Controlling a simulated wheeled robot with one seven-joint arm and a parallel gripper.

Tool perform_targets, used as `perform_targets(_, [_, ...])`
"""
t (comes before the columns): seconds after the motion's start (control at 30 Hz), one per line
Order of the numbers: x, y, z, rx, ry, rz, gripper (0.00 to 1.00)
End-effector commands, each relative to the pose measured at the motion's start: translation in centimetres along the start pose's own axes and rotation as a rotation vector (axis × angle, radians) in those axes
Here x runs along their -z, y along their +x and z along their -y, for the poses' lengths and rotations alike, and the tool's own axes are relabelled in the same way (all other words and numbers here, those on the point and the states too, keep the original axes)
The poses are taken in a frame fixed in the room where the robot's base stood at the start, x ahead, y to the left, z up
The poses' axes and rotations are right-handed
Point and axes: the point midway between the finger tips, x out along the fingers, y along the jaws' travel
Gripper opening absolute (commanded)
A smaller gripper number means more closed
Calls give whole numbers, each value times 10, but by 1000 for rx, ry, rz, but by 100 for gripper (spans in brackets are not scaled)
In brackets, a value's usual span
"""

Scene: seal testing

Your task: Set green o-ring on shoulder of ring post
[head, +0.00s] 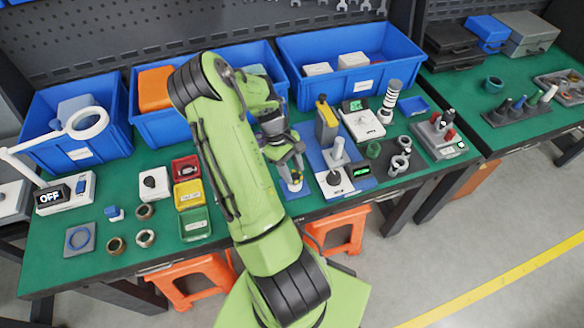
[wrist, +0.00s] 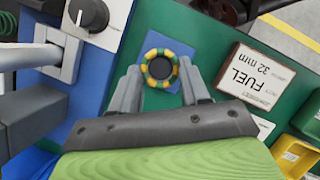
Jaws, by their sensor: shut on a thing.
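My gripper (head: 291,160) points down over a small blue pad (head: 298,192) at the front middle of the bench. In the wrist view its two fingers (wrist: 160,78) flank a round ring with green and yellow bands (wrist: 149,53), which I take for the green o-ring, and are shut on it. A dark round centre shows inside the ring. In the head view a small yellow and white piece (head: 294,185) shows below the fingertips. I cannot tell whether the ring touches it or whether it is the ring post. The shoulder is hidden.
A grey press-like stand (head: 337,158) on a blue base is close to the right of my gripper. A green ring (head: 373,149) sits on a dark mat farther right. Red, yellow (head: 188,194) and green (head: 195,224) bins stand to the left. Blue crates line the back.

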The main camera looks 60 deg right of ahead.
Motion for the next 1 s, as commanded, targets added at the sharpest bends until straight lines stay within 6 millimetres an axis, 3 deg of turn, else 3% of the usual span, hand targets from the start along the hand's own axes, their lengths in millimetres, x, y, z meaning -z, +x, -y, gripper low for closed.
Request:
perform_targets(0.47, [2,6,0,0,0,0,29])
perform_targets(0.5, [2,5,0,0,0,0,52])
perform_targets(0.67, [2,5,0,0,0,0,75])
perform_targets(1.0, [2,5,0,0,0,0,75])
